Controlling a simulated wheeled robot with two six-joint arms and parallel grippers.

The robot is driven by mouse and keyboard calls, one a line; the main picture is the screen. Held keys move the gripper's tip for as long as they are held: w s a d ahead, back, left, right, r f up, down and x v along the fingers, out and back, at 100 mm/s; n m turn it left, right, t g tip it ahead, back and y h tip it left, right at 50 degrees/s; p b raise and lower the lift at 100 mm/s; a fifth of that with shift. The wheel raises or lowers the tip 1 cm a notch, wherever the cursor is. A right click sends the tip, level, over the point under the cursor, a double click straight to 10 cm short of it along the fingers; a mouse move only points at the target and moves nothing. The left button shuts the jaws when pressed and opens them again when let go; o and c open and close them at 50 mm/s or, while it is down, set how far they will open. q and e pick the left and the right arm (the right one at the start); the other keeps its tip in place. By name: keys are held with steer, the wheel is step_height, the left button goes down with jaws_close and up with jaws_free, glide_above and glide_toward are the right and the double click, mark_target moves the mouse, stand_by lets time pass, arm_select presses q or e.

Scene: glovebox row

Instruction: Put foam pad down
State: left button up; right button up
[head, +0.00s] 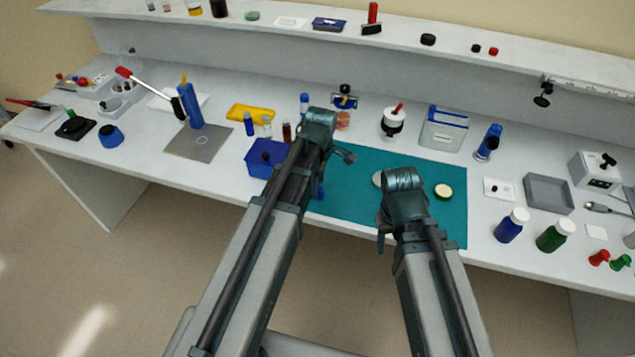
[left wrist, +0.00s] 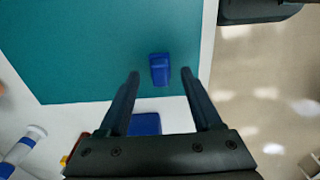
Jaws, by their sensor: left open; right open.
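A small blue block (head: 319,192), possibly the foam pad, lies at the left edge of the teal mat (head: 350,205), partly hidden by my left arm. In the left wrist view the blue block (left wrist: 159,69) shows on the mat, between the spread fingertips in the picture. My left gripper (head: 330,155) is open and holds nothing; the wrist view does not tell its height above the block. My right gripper (head: 400,222) is open over the mat's front part, with its fingers partly hidden.
A blue bin (head: 262,165) stands just left of the mat. A beige disc (head: 443,191) lies on the mat's right part. Blue (head: 511,225) and green (head: 555,236) bottles stand right of the mat. A clear box (head: 443,130) stands behind it. The mat's middle is mostly clear.

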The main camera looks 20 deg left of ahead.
arm_select(q)
step_height(320, 180, up, 9)
steer(key=p, duration=0.8)
steer(key=s+d+m, duration=1)
steer(key=s+m, duration=0.4)
steer(key=m, duration=0.7)
steer(key=shift+s+r+y, duration=0.15)
steer(key=shift+r+y, duration=0.05)
steer(key=shift+y, duration=0.2)
arm_select(e)
step_height(320, 180, up, 9)
arm_select(q)
steer(key=shift+d+f, duration=0.1)
